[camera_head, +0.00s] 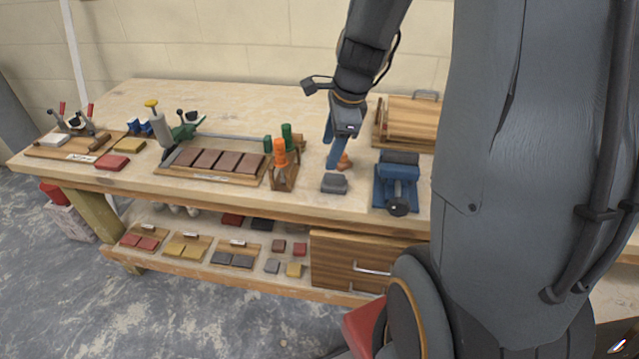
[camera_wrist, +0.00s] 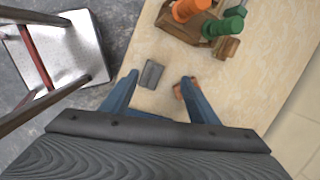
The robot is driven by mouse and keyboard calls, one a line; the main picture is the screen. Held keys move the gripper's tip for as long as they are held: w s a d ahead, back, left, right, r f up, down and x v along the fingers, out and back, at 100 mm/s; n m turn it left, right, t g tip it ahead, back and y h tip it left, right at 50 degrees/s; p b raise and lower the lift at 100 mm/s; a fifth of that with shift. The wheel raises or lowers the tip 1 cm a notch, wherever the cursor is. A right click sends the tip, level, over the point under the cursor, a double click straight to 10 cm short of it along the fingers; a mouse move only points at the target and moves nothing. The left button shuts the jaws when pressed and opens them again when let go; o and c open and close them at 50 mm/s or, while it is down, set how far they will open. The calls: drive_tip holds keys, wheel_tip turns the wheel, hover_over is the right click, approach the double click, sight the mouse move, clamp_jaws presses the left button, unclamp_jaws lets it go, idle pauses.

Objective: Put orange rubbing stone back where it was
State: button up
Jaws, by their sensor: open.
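My gripper (camera_head: 334,150) is open above the workbench, its blue fingers pointing down. In the wrist view its fingertips (camera_wrist: 160,78) are spread, with a grey block (camera_wrist: 152,74) showing between them and nothing held. The grey block (camera_head: 334,184) lies on the bench near the front edge. A small orange-brown piece (camera_head: 345,161) is beside the fingers; in the wrist view it is partly hidden behind the right finger (camera_wrist: 179,91). I cannot tell for sure that it is the orange rubbing stone. Orange-handled (camera_head: 279,150) and green-handled (camera_head: 287,134) tools stand in a wooden holder (camera_head: 284,179).
A blue vise (camera_head: 397,186) stands right of the grey block. A tray of brown slabs (camera_head: 212,165) and a clamp board (camera_head: 62,143) are to the left. The lower shelf holds several coloured blocks and a drawer (camera_head: 350,262).

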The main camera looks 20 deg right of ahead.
drive_tip(key=s+a+n, duration=0.4)
drive_tip(key=s+n, duration=0.2)
drive_tip(key=n, duration=0.4)
drive_tip(key=s+a+n+g+h, duration=0.1)
drive_tip(key=s+a+n, duration=0.4)
drive_tip(key=n, duration=0.6)
drive_tip(key=shift+s+a+n, duration=0.15)
drive_tip(key=shift+s+n, duration=0.15)
drive_tip(key=shift+s, duration=0.45)
drive_tip(key=shift+f+g+b, duration=0.3)
drive_tip(key=shift+f+b, duration=0.1)
drive_tip(key=shift+f, duration=0.1)
